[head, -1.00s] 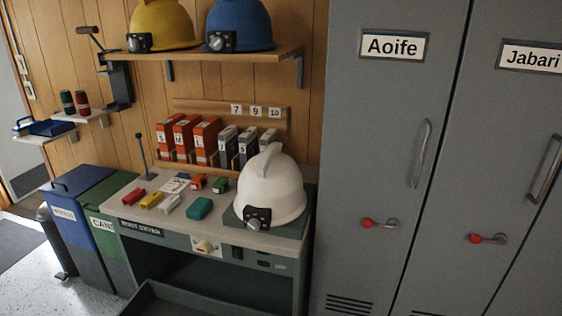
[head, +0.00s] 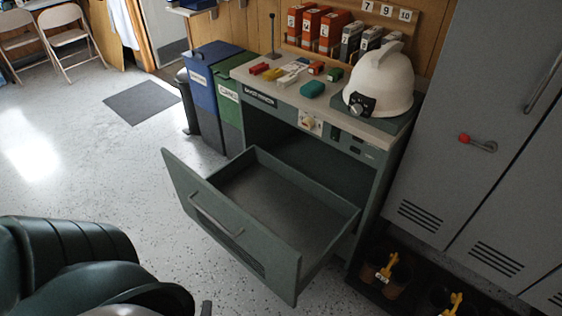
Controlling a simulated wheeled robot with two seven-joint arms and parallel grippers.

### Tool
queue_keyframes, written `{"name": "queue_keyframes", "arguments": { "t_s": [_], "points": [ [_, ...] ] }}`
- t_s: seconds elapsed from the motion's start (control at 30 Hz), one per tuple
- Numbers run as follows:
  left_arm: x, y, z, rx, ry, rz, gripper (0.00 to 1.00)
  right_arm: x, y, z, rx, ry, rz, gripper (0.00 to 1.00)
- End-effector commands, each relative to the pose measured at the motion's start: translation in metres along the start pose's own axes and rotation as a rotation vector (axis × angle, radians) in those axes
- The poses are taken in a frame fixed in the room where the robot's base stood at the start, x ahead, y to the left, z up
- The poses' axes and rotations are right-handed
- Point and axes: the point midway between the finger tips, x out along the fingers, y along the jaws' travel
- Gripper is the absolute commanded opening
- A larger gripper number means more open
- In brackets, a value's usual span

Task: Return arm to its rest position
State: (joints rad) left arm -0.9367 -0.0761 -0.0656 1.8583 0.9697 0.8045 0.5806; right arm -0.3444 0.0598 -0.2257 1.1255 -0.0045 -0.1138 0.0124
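My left arm (head: 75,275) comes in at the lower left as dark green, rounded links. Only a small dark piece of my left gripper (head: 206,308) shows at the bottom edge, so its opening cannot be read. It is in front of and left of the open drawer (head: 215,222), apart from it in the picture. My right arm and gripper are not in view.
The drawer stands pulled out from the bench (head: 270,100) and looks empty. A white helmet (head: 382,80) sits on the bench. Blue (head: 205,95) and green (head: 230,118) bins stand left. Grey lockers (head: 480,130) are right. Floor left of the drawer is clear.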

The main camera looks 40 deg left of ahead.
Motion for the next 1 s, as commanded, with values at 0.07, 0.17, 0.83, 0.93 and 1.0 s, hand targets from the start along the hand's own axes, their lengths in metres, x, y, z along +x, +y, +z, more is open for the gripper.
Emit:
{"name": "queue_keyframes", "arguments": {
  "t_s": [0.07,0.17,0.83,0.93,1.0],
  "points": [
    [0.003,-0.004,0.011,0.028,-0.033,0.001,0.29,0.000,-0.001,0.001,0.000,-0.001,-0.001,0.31],
    [0.006,-0.010,0.025,0.067,-0.073,0.001,0.29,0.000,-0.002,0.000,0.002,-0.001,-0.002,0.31],
    [0.025,-0.176,0.243,1.050,-0.876,0.101,0.29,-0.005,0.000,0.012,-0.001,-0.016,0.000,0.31],
    [0.029,-0.220,0.258,1.301,-1.022,0.130,0.29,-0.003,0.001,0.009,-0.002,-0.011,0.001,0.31],
    [0.033,-0.243,0.260,1.444,-1.097,0.147,0.29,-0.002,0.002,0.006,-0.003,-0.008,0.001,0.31]
  ]
}}
